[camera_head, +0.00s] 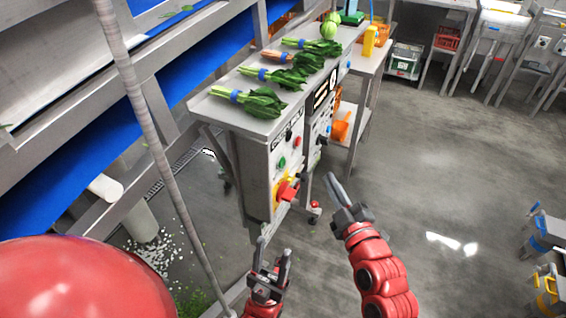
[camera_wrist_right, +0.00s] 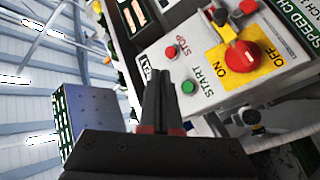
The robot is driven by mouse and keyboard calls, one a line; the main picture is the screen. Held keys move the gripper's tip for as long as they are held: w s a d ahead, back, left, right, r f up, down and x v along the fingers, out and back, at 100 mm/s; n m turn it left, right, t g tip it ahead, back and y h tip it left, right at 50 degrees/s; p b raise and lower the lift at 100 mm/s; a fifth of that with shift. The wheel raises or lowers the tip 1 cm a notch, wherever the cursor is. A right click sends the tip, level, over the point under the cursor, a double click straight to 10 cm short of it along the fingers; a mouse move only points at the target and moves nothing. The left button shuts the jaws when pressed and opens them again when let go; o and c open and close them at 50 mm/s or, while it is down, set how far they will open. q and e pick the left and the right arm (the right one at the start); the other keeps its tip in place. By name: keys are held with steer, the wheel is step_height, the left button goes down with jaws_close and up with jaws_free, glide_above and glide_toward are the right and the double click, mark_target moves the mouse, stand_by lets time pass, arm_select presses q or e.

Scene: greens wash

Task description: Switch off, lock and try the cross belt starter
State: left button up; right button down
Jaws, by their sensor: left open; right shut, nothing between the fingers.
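The starter box (camera_head: 264,175) is a grey panel under a bench top. It has a red rotary handle (camera_head: 287,191) on a yellow plate, also seen in the right wrist view (camera_wrist_right: 243,56), with ON and OFF lettering. I cannot tell clearly which word the handle points to. A red STOP button (camera_wrist_right: 171,52) and green START button (camera_wrist_right: 188,87) sit beside it. My left gripper (camera_head: 272,258) is open and empty, below the handle. My right gripper (camera_head: 334,184) is shut and empty, right of the box and apart from it; its fingers (camera_wrist_right: 159,92) show in the wrist view. I cannot make out a padlock.
Bundled greens (camera_head: 258,101) lie on the bench top (camera_head: 215,108). A blue conveyor belt (camera_head: 95,135) runs along the left. A yellow bottle (camera_head: 370,41) stands on a side table. A red rounded shape fills the lower left. The grey floor (camera_head: 440,180) at right is mostly clear.

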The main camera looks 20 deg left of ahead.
mark_target(281, 163)
steer(key=a+p, duration=0.6)
steer(key=a, duration=0.2)
steer(key=shift+w+a, duration=0.15)
steer(key=shift+a, duration=0.25)
stand_by(1.7)
steer(key=shift+a, duration=0.45)
steer(key=shift+a, duration=0.4)
stand_by(0.6)
stand_by(0.3)
steer(key=shift+d+b, duration=0.6)
steer(key=shift+d, duration=0.25)
